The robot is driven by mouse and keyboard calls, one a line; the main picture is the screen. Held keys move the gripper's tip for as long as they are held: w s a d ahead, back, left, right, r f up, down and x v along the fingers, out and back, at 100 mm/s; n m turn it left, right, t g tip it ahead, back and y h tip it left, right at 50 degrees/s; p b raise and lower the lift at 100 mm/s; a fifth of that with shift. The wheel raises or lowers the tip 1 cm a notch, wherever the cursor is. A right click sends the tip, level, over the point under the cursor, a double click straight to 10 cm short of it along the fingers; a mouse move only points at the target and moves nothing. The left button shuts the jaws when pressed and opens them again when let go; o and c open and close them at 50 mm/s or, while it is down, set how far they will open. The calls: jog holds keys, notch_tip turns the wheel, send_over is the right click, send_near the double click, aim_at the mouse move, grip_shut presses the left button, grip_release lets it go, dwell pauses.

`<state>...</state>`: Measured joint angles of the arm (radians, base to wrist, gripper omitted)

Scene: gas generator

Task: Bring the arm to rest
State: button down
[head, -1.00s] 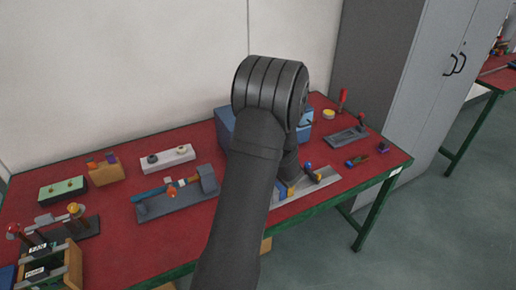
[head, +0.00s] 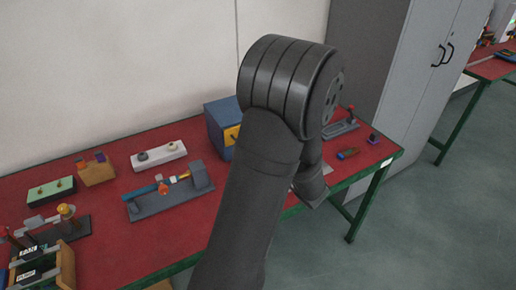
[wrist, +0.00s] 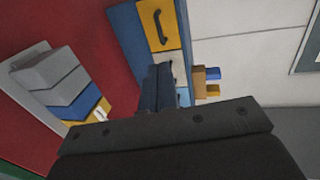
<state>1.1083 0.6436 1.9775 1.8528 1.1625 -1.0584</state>
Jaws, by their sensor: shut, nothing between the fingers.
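My arm rises through the middle of the head view, bent at a large dark joint. In that view the wrist hangs at the right of the joint, over the table's front edge, and the fingertips cannot be made out. In the wrist view my gripper (wrist: 160,72) shows two dark fingers close together, shut and empty.
The red table (head: 120,215) holds a grey fixture with a blue bar (head: 172,203), a white block (head: 159,157) and a green box (head: 51,191). A grey fixture with blue and yellow parts (wrist: 60,72) lies left in the wrist view. A grey locker (head: 400,90) stands behind right.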

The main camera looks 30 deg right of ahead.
jog(key=shift+s, duration=0.15)
jog(key=x, duration=1.4)
jog(key=shift+r, duration=0.1)
